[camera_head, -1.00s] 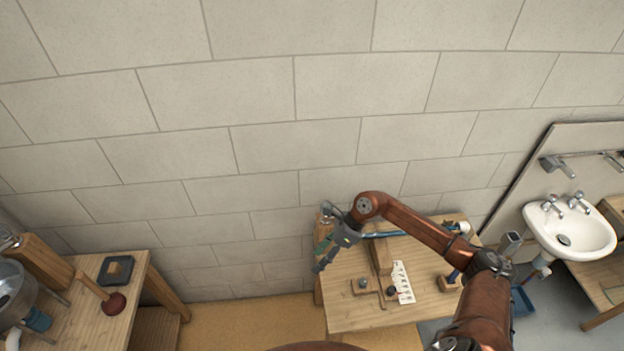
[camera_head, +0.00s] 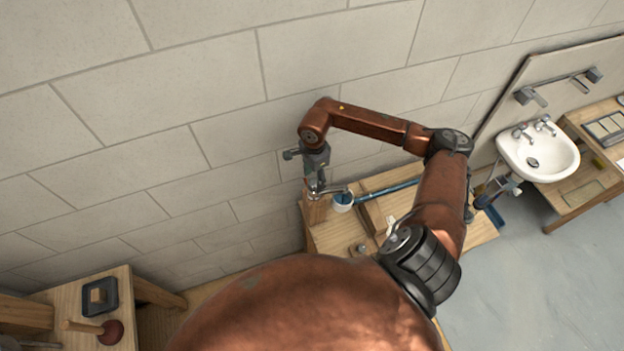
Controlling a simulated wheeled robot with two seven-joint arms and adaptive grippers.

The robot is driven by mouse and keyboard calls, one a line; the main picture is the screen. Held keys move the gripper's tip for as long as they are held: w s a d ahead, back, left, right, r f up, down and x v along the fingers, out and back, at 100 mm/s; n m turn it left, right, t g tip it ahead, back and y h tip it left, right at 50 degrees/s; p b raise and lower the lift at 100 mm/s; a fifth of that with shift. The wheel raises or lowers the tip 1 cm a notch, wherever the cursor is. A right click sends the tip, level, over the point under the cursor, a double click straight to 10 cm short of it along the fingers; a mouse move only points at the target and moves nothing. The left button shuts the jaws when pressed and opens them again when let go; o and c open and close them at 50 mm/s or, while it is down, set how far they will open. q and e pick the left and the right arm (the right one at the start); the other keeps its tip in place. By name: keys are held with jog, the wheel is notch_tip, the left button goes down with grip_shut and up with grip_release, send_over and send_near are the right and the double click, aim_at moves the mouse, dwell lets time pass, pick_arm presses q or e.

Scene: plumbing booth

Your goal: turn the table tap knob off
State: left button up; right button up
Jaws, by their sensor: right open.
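The table tap (camera_head: 332,191) stands on a wooden post at the back left corner of the middle wooden table. Its curved metal spout points right, over a small white cup with blue inside (camera_head: 342,201). My right gripper (camera_head: 316,185) points down right at the top of the tap and is open. It covers the knob, so I cannot see the knob's position or whether the fingers touch it. My left gripper is not in view.
The middle table (camera_head: 335,238) carries a blue pipe (camera_head: 388,191) and a wooden block, partly hidden by my right arm. A white sink (camera_head: 540,155) is at the right. A plunger (camera_head: 108,332) and a dark tray (camera_head: 100,296) are on the left table.

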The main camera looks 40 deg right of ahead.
aim_at(314, 182)
notch_tip(314, 182, down, 2)
jog(key=shift+w+f, duration=0.1)
jog(key=shift+f, duration=0.1)
jog(key=shift+f+p, duration=0.35)
jog(key=shift+f, duration=0.2)
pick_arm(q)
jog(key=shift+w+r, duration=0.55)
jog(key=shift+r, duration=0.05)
pick_arm(e)
jog(key=c, duration=1.2)
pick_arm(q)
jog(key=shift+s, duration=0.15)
pick_arm(e)
jog(key=shift+o, duration=0.2)
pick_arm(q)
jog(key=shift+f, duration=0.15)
